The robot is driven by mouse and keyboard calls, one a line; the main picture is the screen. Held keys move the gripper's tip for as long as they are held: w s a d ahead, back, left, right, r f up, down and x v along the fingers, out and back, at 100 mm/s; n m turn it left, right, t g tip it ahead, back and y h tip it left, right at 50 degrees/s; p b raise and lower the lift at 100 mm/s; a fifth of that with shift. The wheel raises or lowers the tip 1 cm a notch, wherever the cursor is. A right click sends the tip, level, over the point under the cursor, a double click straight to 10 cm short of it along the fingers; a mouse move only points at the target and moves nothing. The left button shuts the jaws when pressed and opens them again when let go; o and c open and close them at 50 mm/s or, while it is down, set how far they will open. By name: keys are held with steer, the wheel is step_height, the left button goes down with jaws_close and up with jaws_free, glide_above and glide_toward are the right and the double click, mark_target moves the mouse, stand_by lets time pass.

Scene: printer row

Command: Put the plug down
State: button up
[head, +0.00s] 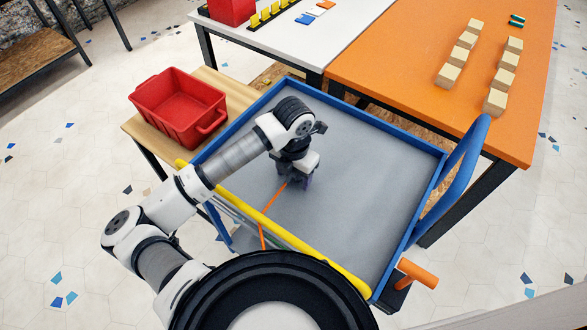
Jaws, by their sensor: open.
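My gripper (296,184) points down low over the grey bed of a blue-rimmed cart (375,185). It is open. An orange cord (274,202) runs from beside the gripper, over the cart's yellow front bar (318,268), and down its outer side. The plug itself cannot be made out; the gripper and wrist cover the cord's upper end. Whether anything touches the jaws is hidden.
A red bin (178,102) stands on a wooden table at the left. An orange table (400,70) with several wooden blocks and a white table (330,40) stand behind. The cart has a blue handle (462,170) and an orange grip (418,273). The rest of its bed is clear.

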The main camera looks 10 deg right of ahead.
step_height(320, 180, up, 12)
steer(key=b, duration=0.2)
steer(key=shift+r, duration=0.15)
steer(key=shift+d, duration=0.1)
